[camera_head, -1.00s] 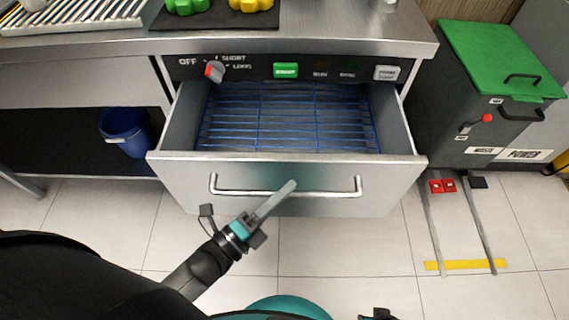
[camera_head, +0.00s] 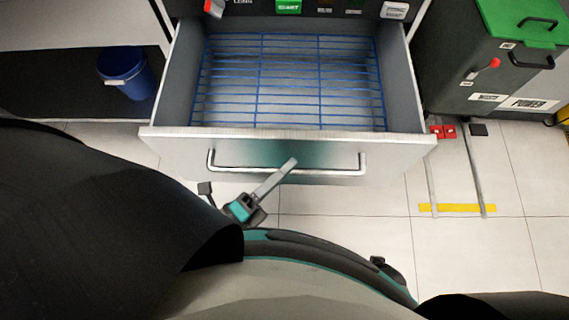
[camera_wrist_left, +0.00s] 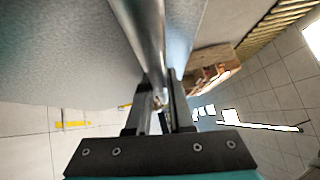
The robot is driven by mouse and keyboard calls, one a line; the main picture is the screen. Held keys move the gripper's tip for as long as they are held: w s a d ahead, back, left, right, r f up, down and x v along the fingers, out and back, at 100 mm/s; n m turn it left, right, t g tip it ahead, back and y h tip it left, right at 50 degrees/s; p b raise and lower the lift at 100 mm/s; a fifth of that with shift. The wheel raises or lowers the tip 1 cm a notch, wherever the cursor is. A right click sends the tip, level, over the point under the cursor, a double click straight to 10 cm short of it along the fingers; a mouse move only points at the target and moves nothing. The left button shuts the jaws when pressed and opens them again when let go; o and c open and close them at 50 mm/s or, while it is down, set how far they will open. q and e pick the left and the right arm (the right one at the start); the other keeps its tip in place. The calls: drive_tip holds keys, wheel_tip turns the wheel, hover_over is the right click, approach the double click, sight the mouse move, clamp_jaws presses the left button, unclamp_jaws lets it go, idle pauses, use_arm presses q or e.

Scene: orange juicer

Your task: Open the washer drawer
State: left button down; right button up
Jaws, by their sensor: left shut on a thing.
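The washer drawer (camera_head: 400,154) is pulled well out from under the counter in the head view. Its inside shows a blue wire rack (camera_head: 290,85) with nothing on it. A metal bar handle (camera_head: 335,171) runs across the drawer front. My left gripper (camera_head: 290,164) is at the middle of the handle, and its arm comes in from the lower left. In the left wrist view the handle (camera_wrist_left: 148,38) passes between the fingers of the left gripper (camera_wrist_left: 162,92), which is shut on it. My right gripper is not in view.
The control panel with a red-tipped knob (camera_head: 214,8) and a green button (camera_head: 288,6) is above the drawer. A blue bin (camera_head: 125,72) stands on the shelf at left. A dark box with a green lid (camera_head: 520,18) stands at right. The tiled floor at right is mostly clear.

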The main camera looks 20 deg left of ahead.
use_arm(q)
drive_tip(key=c, duration=0.8)
unclamp_jaws()
drive_tip(key=v, duration=1.5)
drive_tip(key=shift+s, duration=0.15)
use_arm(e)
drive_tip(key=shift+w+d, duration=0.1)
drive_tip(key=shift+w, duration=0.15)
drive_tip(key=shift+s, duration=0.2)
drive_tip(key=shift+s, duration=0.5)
